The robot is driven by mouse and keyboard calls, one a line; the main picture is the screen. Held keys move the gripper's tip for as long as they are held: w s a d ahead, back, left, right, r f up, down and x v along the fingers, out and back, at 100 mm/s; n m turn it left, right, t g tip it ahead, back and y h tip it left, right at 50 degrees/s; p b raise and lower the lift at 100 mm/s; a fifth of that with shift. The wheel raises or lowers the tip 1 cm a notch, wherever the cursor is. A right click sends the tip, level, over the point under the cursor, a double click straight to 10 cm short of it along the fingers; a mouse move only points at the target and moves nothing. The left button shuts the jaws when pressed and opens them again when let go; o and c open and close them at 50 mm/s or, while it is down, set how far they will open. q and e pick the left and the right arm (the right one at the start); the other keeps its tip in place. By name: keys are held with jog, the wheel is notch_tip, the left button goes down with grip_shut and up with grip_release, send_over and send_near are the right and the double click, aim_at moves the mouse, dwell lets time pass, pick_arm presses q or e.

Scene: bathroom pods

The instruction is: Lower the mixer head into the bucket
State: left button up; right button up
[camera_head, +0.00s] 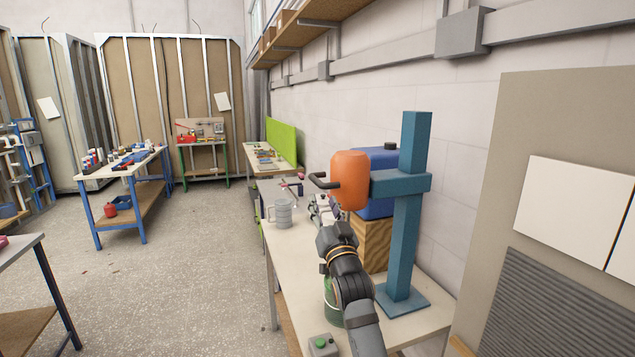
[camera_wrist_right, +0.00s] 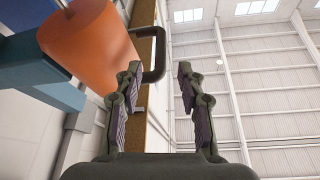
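The mixer head (camera_head: 350,180) is an orange cylinder with a dark bar handle (camera_head: 322,181) on its left side. It is carried high on a blue stand (camera_head: 404,240). A green container (camera_head: 333,304), perhaps the bucket, stands on the bench and is mostly hidden behind my right arm. My right gripper (camera_head: 321,208) is below the handle and points up. In the right wrist view, the gripper (camera_wrist_right: 160,68) is open, and the dark handle (camera_wrist_right: 157,60) shows beyond and between its fingertips, seemingly not gripped. The orange head (camera_wrist_right: 88,45) is at the upper left. My left gripper is not in view.
A blue container (camera_head: 378,160) on a wooden block (camera_head: 376,240) stands behind the head. A grey mug-like pot (camera_head: 283,213) and a small box with a green button (camera_head: 322,345) are on the bench (camera_head: 285,245).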

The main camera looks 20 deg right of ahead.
aim_at(316, 181)
jog(key=p+x, duration=0.2)
jog(key=x, duration=0.7)
jog(key=shift+w+r, duration=0.1)
jog(key=shift+w, duration=0.3)
grip_shut()
